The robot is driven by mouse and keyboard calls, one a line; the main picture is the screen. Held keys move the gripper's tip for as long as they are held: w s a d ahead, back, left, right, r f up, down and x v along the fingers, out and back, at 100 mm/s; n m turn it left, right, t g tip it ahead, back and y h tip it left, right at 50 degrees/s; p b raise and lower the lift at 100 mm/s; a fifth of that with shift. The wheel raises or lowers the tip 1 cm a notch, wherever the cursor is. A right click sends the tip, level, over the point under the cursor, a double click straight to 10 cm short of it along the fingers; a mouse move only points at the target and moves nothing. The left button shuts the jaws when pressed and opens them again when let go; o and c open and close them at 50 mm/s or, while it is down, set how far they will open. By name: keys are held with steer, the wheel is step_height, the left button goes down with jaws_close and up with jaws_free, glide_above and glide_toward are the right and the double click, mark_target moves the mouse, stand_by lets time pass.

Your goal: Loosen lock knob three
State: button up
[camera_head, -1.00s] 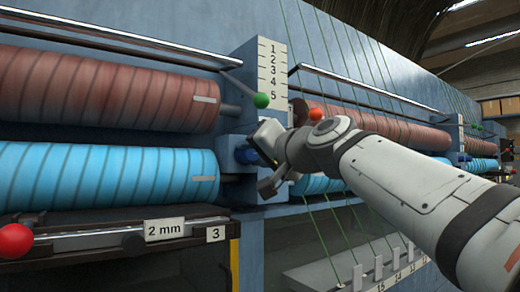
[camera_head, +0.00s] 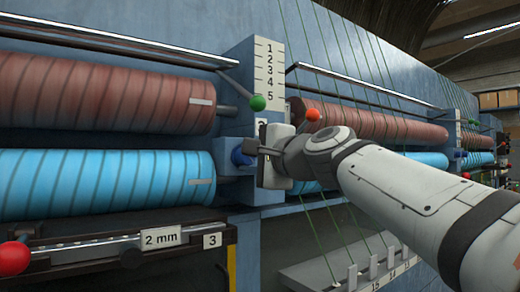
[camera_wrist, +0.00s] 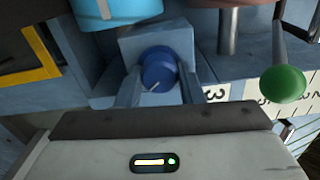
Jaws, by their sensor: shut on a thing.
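The blue lock knob (camera_wrist: 158,68) sits on a blue-grey block in the wrist view, with a thin white line on its lower left face. In the head view the knob (camera_head: 240,153) shows beside the blue roller, partly behind my gripper. My gripper (camera_wrist: 160,88) has one finger on each side of the knob and is shut on it. In the head view my gripper (camera_head: 258,153) reaches the knob from the right. A white label (camera_head: 212,240) reading 3 is on the frame below the rollers.
A green ball-ended lever (camera_head: 257,103) is just above my gripper, and an orange-red ball (camera_head: 313,115) is above my wrist. Red-brown (camera_head: 110,95) and blue (camera_head: 105,182) rollers fill the left. Taut green yarns (camera_head: 322,235) run close by my arm.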

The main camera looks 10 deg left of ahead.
steer(key=shift+s+r+m+p, duration=0.15)
steer(key=shift+r+m+p, duration=0.25)
steer(key=shift+m, duration=0.6)
steer(key=o, duration=0.8)
steer(key=shift+c, duration=0.2)
steer(key=shift+o, duration=1.2)
steer(key=shift+f, duration=0.25)
steer(key=b+v, duration=0.2)
steer(key=v, duration=0.5)
steer(key=shift+s+d, duration=0.2)
steer(key=shift+d, duration=0.05)
